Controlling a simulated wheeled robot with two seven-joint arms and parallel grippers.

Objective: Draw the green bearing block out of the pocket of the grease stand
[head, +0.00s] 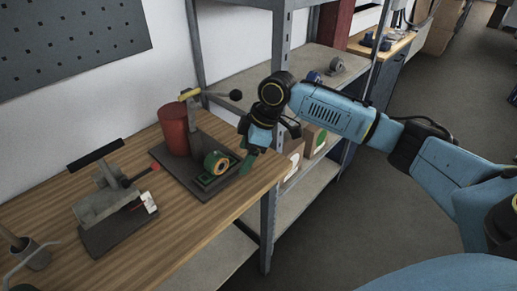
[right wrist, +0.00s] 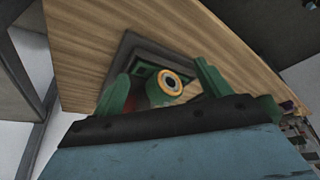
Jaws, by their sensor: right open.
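The green bearing block (head: 216,163), with an orange ring around its bore, sits in the pocket of the grease stand (head: 172,161). The stand has a dark base, a red cylinder and a lever with a yellow part and black knob. My right gripper (head: 247,162) is open and empty just right of the block, fingers pointing down. In the right wrist view the block (right wrist: 165,88) appears between the two green fingers (right wrist: 163,92), beyond their tips; I see no contact. The block's lower part is hidden in the pocket. My left gripper is out of view.
A grey press-like fixture (head: 105,205) stands left on the wooden table (head: 150,250). A grey metal shelf post (head: 271,215) rises close by the table's right edge, near my right arm. Shelves (head: 300,205) behind hold boxes. The table's front middle is clear.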

